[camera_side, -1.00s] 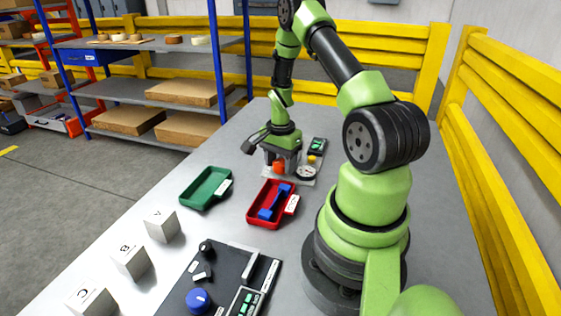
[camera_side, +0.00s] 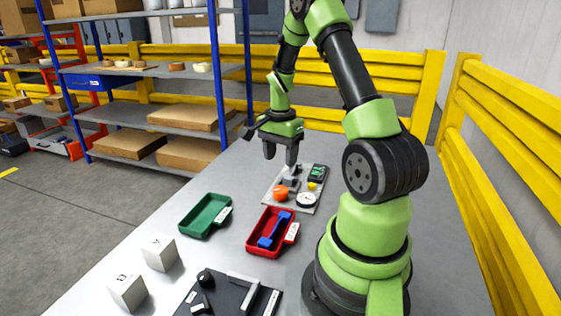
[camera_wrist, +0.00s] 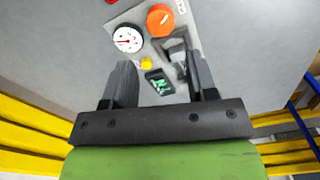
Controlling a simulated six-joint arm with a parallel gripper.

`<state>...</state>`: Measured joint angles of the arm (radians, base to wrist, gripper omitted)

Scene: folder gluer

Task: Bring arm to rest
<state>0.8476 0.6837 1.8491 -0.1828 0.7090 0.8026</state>
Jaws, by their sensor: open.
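My gripper (camera_side: 280,155) is open and empty. It hangs in the air above a small light panel (camera_side: 272,200) at the far part of the table. The panel bears an orange knob (camera_side: 281,193), a white dial gauge (camera_side: 306,199), a yellow button (camera_side: 311,186), a green-screen meter (camera_side: 317,172) and a grey block-like part (camera_side: 292,183). In the wrist view the open fingers (camera_wrist: 160,85) frame the meter (camera_wrist: 159,81), with the orange knob (camera_wrist: 160,20) and the gauge (camera_wrist: 127,39) beyond them.
A green tray (camera_side: 184,232) and a red tray (camera_side: 252,249) holding a blue part (camera_side: 275,230) lie nearer. Lettered blocks (camera_side: 160,253) and a dark control panel (camera_side: 225,297) are at the front. Yellow rails (camera_side: 490,150) line the right side. A shelf rack (camera_side: 150,115) stands at left.

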